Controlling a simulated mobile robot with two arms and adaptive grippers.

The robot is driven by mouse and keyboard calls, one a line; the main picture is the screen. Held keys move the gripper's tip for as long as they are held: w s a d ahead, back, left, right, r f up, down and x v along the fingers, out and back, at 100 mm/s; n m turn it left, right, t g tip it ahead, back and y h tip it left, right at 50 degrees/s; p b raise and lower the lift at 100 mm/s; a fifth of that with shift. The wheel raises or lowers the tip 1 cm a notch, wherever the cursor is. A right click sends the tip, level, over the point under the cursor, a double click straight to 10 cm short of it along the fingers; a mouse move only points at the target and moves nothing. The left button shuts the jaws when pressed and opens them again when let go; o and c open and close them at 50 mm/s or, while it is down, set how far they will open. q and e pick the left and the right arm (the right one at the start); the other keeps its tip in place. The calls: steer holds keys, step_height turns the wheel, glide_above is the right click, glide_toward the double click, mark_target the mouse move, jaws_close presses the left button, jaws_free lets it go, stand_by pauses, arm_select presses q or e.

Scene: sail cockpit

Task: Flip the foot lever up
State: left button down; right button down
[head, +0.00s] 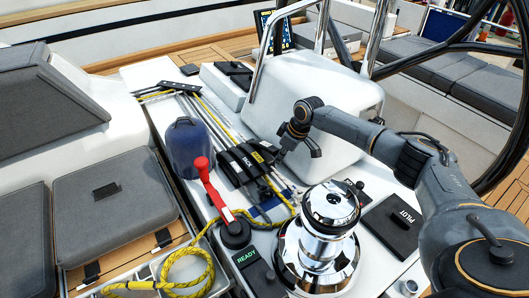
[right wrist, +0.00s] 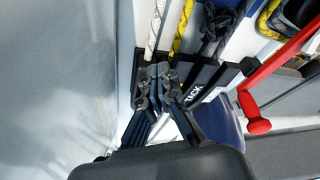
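A bank of black rope-clutch levers (head: 240,165) lies on the white cockpit top, left of my right gripper. One lever is labelled JACK; a neighbour carries a yellow label too small to read. I cannot tell for certain which is the foot lever. In the right wrist view the JACK lever (right wrist: 200,86) lies just right of the fingertips, and part of the bank is hidden behind them. My right gripper (head: 299,152) is above and right of the bank; in the wrist view its fingertips (right wrist: 158,78) are close together, with nothing visibly held. My left gripper is not in view.
A silver winch (head: 318,245) stands near my right arm. A red handle (head: 212,190) rises left of the clutches, beside a blue rounded cover (head: 188,148). A yellow rope (head: 185,272) lies coiled in front. A white box-shaped housing (head: 310,88) stands behind the gripper.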

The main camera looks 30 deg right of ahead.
steer(key=shift+p+v, duration=0.85)
steer(key=shift+v, duration=0.1)
steer(key=shift+w+r, duration=0.1)
steer(key=shift+w, duration=0.15)
steer(key=shift+w+a+r, duration=0.1)
steer(key=shift+w+r, duration=0.55)
steer(key=shift+r, duration=0.1)
steer(key=shift+r+p, duration=0.1)
steer(key=shift+p, duration=0.2)
steer(key=shift+w+r, duration=0.6)
steer(key=shift+r, duration=0.1)
